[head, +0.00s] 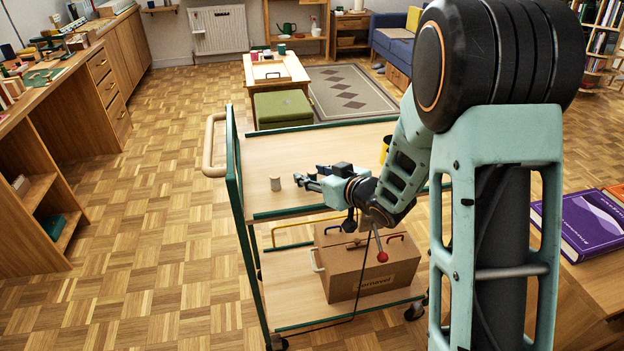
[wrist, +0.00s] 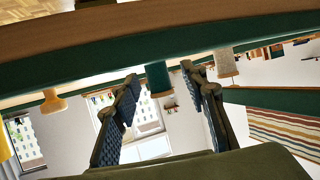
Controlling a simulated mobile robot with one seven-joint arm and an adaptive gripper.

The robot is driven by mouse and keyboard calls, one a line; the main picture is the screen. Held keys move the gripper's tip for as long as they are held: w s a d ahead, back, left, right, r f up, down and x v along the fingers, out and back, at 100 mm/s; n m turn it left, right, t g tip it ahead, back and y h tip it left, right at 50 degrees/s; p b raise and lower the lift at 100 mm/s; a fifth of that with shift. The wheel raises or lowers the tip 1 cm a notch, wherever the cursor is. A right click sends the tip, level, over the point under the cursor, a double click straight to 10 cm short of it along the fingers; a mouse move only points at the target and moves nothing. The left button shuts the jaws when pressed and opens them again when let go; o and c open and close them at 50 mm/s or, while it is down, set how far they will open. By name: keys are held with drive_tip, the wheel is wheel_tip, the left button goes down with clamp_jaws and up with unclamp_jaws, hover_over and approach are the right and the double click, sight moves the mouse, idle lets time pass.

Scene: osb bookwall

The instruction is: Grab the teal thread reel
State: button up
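The teal thread reel (wrist: 158,79) shows in the wrist view, where the picture is upside down. It stands on the trolley's top board and appears in the gap between my fingertips. I cannot make it out in the head view. My gripper (head: 308,178) is low over the trolley top, pointing left, with its fingers apart. In the wrist view both fingers of my gripper (wrist: 160,88) are spread, with no clear contact on the reel. A beige reel (head: 275,183) stands just left of my fingertips; it also shows in the wrist view (wrist: 226,63).
The trolley (head: 232,170) has green rails along its edges. A yellow cup (head: 384,150) stands behind my arm. A wooden mushroom-shaped thing (wrist: 53,102) shows in the wrist view. A cardboard box (head: 350,270) fills much of the lower shelf. The top board's far left is clear.

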drive_tip(key=shift+w+a+f, duration=0.1)
drive_tip(key=shift+w, duration=0.1)
drive_tip(key=c, duration=1)
